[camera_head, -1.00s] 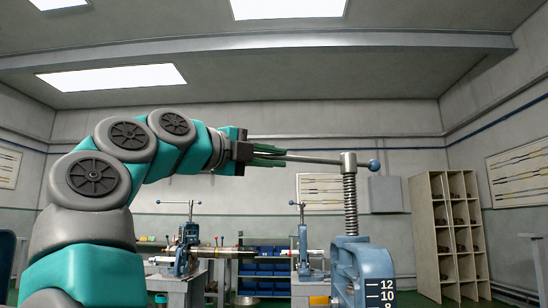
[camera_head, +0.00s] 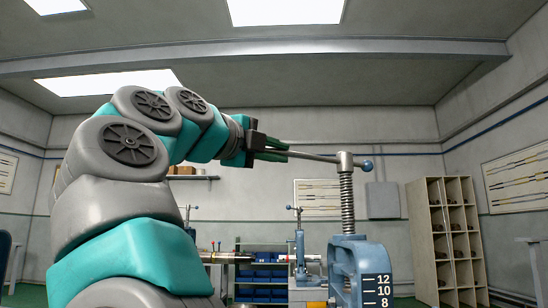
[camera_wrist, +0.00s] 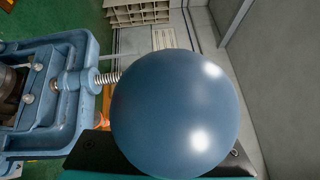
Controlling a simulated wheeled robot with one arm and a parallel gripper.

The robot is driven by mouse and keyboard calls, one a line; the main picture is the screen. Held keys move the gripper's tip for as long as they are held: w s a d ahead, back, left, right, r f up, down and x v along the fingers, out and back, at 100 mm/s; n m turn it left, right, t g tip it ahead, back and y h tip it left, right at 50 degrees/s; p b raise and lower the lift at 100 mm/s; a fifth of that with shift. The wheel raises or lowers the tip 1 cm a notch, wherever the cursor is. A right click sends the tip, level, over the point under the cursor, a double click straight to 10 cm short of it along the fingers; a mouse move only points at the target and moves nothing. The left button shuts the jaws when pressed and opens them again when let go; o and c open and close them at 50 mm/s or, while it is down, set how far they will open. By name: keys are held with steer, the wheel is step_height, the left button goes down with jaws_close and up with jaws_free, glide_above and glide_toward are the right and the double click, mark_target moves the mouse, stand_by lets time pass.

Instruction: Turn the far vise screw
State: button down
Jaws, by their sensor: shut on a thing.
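A blue pipe vise (camera_head: 352,266) with a 12-10-8 scale stands at right of centre in the head view. Its upright threaded screw (camera_head: 347,203) carries a grey head (camera_head: 345,160) with a cross bar (camera_head: 318,157) through it. The bar ends at the right in a blue ball (camera_head: 366,165). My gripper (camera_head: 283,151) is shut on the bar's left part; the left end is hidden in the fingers. In the wrist view a large blue ball (camera_wrist: 175,113) fills the middle and hides the fingertips. Beyond it is a blue vise frame (camera_wrist: 65,48) with a screw (camera_wrist: 107,78).
Another blue vise (camera_head: 300,245) stands on a bench behind, with blue bins (camera_head: 262,279) near it. A wooden pigeonhole shelf (camera_head: 445,240) stands at the right. My arm covers much of the left side. The space above the screw head is clear.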

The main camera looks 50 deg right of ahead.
steer(key=shift+s+a+n+t, duration=0.15)
steer(key=shift+s+n+t, duration=0.25)
steer(key=shift+s+t, duration=0.25)
steer(key=shift+s+a+n+t, duration=0.15)
steer(key=shift+s+n+t, duration=0.25)
steer(key=shift+s+t, duration=0.2)
steer(key=c, duration=0.8)
jaws_free()
steer(key=shift+c, duration=0.2)
steer(key=shift+a, duration=0.1)
steer(key=v, duration=0.7)
steer(key=shift+a, duration=0.35)
steer(key=shift+s, duration=0.1)
